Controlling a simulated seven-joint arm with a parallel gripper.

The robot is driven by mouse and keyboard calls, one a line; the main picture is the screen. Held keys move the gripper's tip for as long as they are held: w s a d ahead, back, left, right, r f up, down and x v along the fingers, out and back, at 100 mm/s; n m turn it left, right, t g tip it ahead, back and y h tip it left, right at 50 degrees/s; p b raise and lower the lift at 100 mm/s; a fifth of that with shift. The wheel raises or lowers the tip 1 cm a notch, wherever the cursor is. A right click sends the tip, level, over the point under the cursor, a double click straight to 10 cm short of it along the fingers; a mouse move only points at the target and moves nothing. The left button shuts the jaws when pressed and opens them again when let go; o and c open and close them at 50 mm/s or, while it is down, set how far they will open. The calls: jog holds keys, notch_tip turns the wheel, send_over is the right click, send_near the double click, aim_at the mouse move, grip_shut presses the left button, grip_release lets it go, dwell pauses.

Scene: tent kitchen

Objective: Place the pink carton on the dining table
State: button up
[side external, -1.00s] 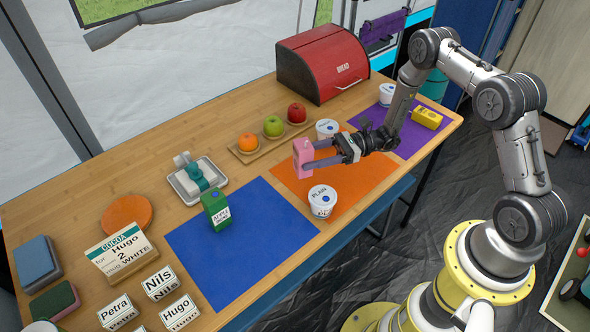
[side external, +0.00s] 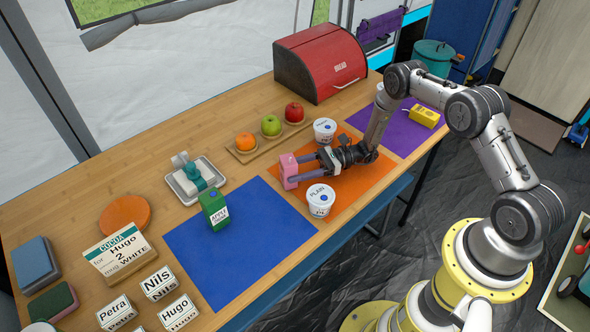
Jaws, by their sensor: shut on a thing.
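The pink carton (side external: 288,170) is held between the fingers of my gripper (side external: 303,171), near the left edge of the orange mat (side external: 343,193) and the right edge of the blue mat (side external: 235,240). My gripper is shut on it and reaches in from the right, low over the orange mat. I cannot tell whether the carton touches the surface. The wooden table (side external: 150,190) lies under the mats.
A white tub (side external: 320,201) stands just in front of the carton, and another (side external: 325,130) behind my gripper. A green carton (side external: 215,210) stands on the blue mat. The blue mat's front is clear.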

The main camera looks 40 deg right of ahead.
jog(key=o, duration=1.3)
jog(key=shift+f, duration=0.1)
